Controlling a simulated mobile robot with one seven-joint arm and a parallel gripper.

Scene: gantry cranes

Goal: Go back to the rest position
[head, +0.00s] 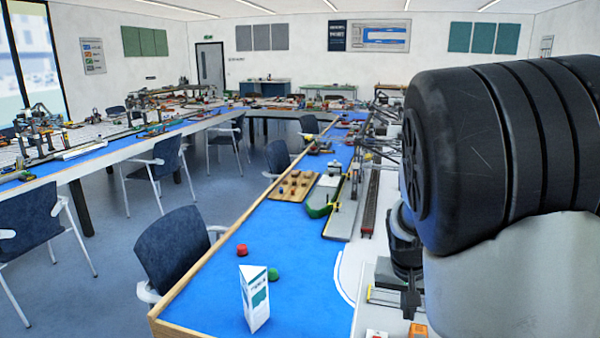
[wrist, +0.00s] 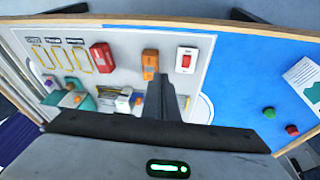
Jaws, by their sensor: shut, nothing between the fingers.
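My gripper (wrist: 168,85) shows in the wrist view with its dark fingers together and nothing between them. It points over a white panel (wrist: 130,40) near an orange block (wrist: 150,62). A white switch box with a red button (wrist: 186,60) is right of the fingers, and a red box (wrist: 103,57) is to their left. I cannot tell whether the fingertips touch the panel. In the head view my large black and pale arm parts fill the right side. They hide much of the table there, and I cannot make out the fingertips.
A blue table (head: 295,235) has a wooden edge. On it are a folded white card (head: 254,298), a red piece (head: 242,250), a green piece (head: 273,274) and a wooden board (head: 295,186). Chairs (head: 180,245) stand left. Clear blue surface lies around the pieces.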

